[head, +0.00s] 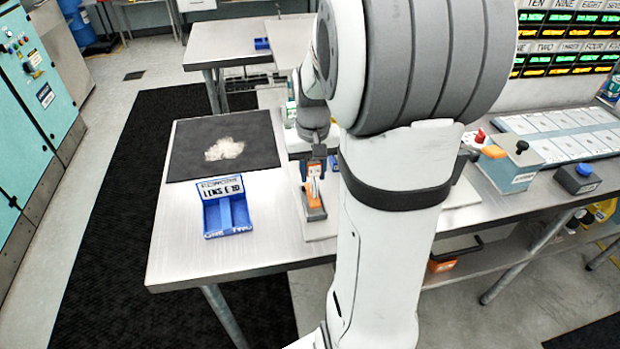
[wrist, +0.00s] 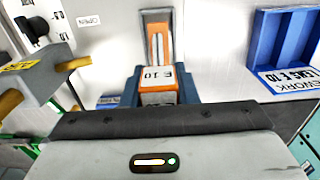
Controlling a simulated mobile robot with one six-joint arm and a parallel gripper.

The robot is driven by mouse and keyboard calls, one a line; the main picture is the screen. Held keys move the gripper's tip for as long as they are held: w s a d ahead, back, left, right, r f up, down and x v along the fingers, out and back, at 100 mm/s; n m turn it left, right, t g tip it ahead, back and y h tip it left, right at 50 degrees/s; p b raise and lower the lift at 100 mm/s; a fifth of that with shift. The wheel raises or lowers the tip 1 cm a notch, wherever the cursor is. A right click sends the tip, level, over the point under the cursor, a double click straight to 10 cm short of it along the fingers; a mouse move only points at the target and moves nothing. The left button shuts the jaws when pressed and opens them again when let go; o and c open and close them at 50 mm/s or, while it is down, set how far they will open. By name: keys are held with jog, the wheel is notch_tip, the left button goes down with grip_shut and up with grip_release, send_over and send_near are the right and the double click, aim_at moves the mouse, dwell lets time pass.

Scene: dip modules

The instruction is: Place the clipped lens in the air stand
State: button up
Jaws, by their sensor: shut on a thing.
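My gripper (head: 315,163) points down over the table, its blue fingers shut on an orange clip (wrist: 158,97) marked "E 10". The clip also shows below the fingers in the head view (head: 312,184). Just beyond the clip in the wrist view is a narrow holder with orange and white strips (wrist: 158,42); I cannot tell whether the clip touches it. The lens itself cannot be made out.
A blue two-slot tray (head: 228,208), labelled for rework in the wrist view (wrist: 285,45), lies near the table's front left. A dark mat (head: 188,150) with a pale crumpled cloth (head: 225,149) lies behind it. The steel table (head: 175,250) is bare around the tray.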

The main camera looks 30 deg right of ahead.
jog(key=shift+f, duration=1.3)
jog(key=shift+f, duration=0.1)
jog(key=o, duration=1)
notch_tip(320, 180, up, 12)
jog(key=shift+f, duration=0.1)
jog(key=shift+s+a+r, duration=0.15)
jog(key=shift+a+r, duration=0.05)
jog(key=s+a+f+n+t, duration=0.3)
jog(key=s+a, duration=0.9)
jog(key=shift+f, duration=0.3)
jog(key=shift+s, duration=0.1)
